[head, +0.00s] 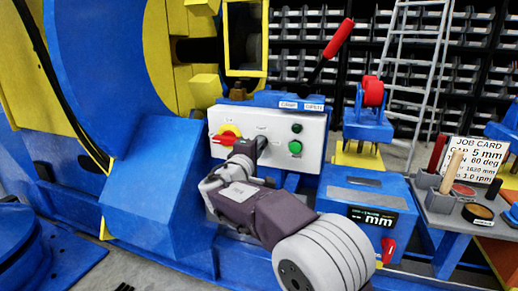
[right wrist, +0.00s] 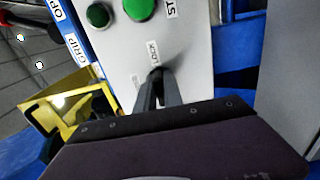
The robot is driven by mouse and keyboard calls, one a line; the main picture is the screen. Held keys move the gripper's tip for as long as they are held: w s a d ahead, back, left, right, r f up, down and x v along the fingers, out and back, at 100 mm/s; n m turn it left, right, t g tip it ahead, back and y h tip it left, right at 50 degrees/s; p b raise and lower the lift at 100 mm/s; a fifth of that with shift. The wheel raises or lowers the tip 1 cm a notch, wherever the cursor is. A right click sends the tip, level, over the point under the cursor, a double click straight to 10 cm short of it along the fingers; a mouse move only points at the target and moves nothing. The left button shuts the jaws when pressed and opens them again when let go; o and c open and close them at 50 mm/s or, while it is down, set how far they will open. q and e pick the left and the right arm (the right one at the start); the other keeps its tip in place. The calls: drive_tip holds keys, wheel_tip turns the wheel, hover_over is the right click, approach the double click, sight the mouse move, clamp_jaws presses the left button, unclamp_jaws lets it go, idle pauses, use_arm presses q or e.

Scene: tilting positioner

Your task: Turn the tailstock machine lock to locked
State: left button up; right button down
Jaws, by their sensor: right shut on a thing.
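The grey control panel (head: 285,165) faces me in the middle of the head view and fills the upper middle of the right wrist view (right wrist: 190,60). My right gripper (head: 261,143) reaches it from below. In the right wrist view its dark fingers (right wrist: 158,78) are closed together on the small lock knob, beside a label that seems to read LOCK. The fingers hide most of the knob, so I cannot tell which way it points. My left gripper is not in view.
A red-and-yellow rotary switch (head: 227,135) sits left of my fingers, and green buttons (head: 295,147) sit right. A red-handled lever (head: 337,40) rises above the panel. A blue box with a display (head: 368,205) and a small tool bench (head: 450,208) stand at right.

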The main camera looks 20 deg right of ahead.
drive_tip(key=c, duration=1.5)
unclamp_jaws()
drive_tip(key=shift+o, duration=0.2)
drive_tip(key=p+v, duration=0.2)
drive_tip(key=v, duration=0.7)
